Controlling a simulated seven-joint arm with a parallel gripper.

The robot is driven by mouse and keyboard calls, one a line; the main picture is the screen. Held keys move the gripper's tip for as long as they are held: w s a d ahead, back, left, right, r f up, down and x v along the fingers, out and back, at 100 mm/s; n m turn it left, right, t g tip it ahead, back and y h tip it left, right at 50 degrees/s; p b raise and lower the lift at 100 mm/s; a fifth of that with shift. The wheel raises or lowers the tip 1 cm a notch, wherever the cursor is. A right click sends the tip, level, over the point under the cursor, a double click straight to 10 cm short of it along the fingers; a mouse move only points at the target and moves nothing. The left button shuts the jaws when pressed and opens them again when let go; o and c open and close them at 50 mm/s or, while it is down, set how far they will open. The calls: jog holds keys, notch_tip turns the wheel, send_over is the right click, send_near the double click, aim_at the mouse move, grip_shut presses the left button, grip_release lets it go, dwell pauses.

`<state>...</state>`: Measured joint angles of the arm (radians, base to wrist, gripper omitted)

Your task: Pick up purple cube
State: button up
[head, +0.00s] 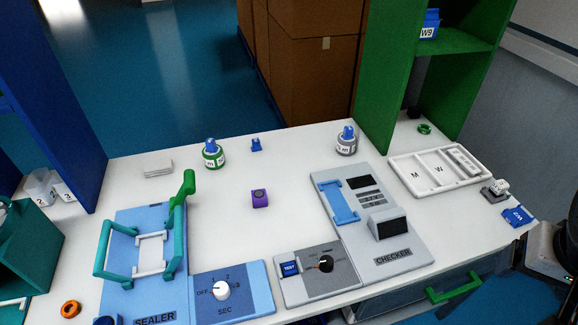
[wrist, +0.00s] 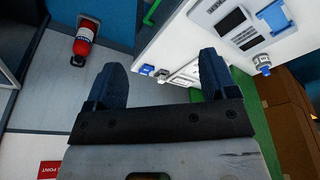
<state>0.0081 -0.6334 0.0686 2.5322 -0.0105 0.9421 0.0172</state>
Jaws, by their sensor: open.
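The purple cube (head: 260,198) sits on the white table, near its middle, between the sealer and the checker. A darker round mark shows on its top. The cube does not show in the wrist view. My gripper (wrist: 160,78) shows in the wrist view with its two blue fingers wide apart and nothing between them. It is away from the cube, and the head view does not show it.
The blue sealer (head: 150,225) with its teal frame stands left, the grey checker (head: 385,215) right, and a dial panel (head: 318,272) in front. Bottles (head: 213,155) and (head: 346,142) stand behind. The white table (head: 290,170) around the cube is clear.

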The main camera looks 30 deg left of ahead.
jog(key=shift+w+a, duration=0.1)
jog(key=w+a+f+m+g+y, duration=0.2)
jog(key=w+a+f+g+y, duration=0.15)
jog(key=w+a, duration=0.75)
jog(key=m+g+y, duration=0.4)
jog(key=g+y, duration=0.1)
jog(key=g, duration=0.1)
send_near(262, 194)
jog(key=s+d+r, duration=0.1)
jog(key=d+r, duration=0.6)
jog(key=d, duration=0.4)
jog(key=a+f+m, duration=0.1)
jog(key=a+f, duration=0.2)
jog(key=a, duration=0.1)
jog(key=a+f+m+g+y, duration=0.1)
jog(key=a+f, duration=0.2)
jog(key=a, duration=0.1)
jog(key=a+f+m+y, duration=0.1)
jog(key=a+f, duration=0.3)
jog(key=shift+s+a+f+m+g, duration=0.1)
jog(key=shift+s+a+m+g, duration=0.15)
jog(key=shift+a+m+g, duration=0.1)
jog(key=shift+a+f, duration=0.25)
jog(key=shift+s, duration=0.15)
jog(key=shift+x, duration=1.25)
